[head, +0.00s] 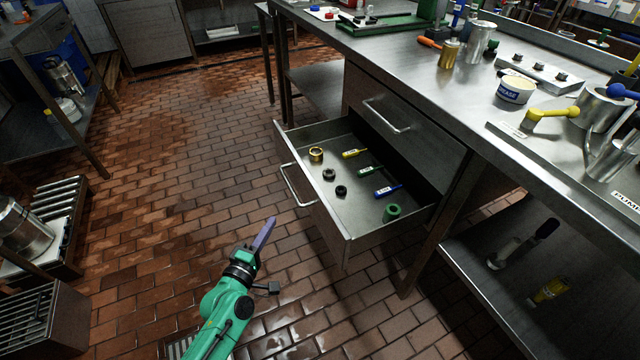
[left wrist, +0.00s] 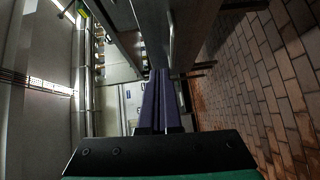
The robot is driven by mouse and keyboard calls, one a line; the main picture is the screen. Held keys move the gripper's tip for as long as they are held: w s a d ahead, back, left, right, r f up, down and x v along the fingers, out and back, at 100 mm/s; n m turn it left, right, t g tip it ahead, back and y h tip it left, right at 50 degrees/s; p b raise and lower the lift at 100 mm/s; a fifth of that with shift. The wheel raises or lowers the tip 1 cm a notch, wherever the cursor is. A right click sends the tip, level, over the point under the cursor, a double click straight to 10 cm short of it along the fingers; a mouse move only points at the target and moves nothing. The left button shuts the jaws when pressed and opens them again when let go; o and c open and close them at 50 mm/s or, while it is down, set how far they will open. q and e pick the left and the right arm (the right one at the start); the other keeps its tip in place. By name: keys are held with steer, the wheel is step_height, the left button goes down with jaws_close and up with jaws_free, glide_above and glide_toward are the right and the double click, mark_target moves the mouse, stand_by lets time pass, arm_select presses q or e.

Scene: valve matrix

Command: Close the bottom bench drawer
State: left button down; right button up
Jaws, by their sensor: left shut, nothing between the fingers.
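The bottom bench drawer (head: 325,218) is pulled out from under the steel bench in the head view, with its bar handle (head: 291,188) on the front face. Inside lie a brass ring, dark rings, a green ring and several coloured tagged tools. My left gripper (head: 269,222) is in front of the drawer, low and to the left of its front face, apart from the handle. Its purple fingers are shut and empty; they also show together in the left wrist view (left wrist: 161,76). My right gripper is not in view.
The upper drawer (head: 415,128) is shut above the open one. The bench top (head: 452,88) carries a pitcher, cans and valve parts. A bench leg (head: 438,235) stands right of the open drawer. The tiled floor (head: 190,165) to the left is clear.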

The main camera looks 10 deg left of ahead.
arm_select(q)
steer(key=w+r, duration=0.1)
steer(key=r, duration=0.1)
glide_toward(307, 178)
steer(key=w+a, duration=0.2)
steer(key=w, duration=0.1)
steer(key=shift+n+t, duration=0.3)
steer(key=w+d, duration=0.3)
steer(key=shift+d+f, duration=0.1)
steer(key=shift+f, duration=0.3)
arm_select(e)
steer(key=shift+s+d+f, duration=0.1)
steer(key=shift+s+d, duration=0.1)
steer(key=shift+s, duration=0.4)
